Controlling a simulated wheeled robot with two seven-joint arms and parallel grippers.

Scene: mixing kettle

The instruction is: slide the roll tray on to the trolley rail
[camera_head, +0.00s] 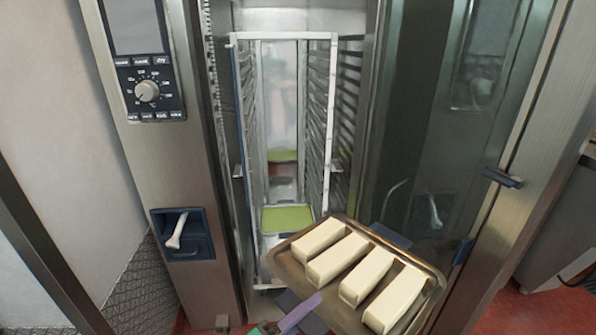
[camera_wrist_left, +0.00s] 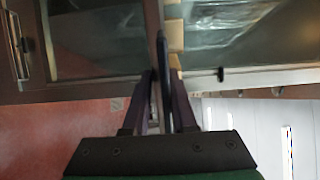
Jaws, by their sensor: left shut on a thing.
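The roll tray (camera_head: 436,279) is a brown metal tray bearing several pale, block-shaped rolls (camera_head: 366,276). It is tilted in the picture, in front of the trolley's lower right side and apart from its rails. My left gripper (camera_head: 310,304) is shut on the tray's near left edge. In the left wrist view, the thin dark tray edge (camera_wrist_left: 161,60) stands between its fingers (camera_wrist_left: 162,78). The trolley (camera_head: 285,36) is a pale upright frame inside the open steel cabinet, with stacked rails (camera_head: 320,110) on both sides. I cannot make out my right gripper.
A green-surfaced tray (camera_head: 288,219) sits low in the trolley, with another green surface (camera_head: 283,156) farther back. The cabinet's control panel (camera_head: 149,90) and a recessed handle (camera_head: 179,231) are on the left. The glass door (camera_head: 440,120) stands right of the opening.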

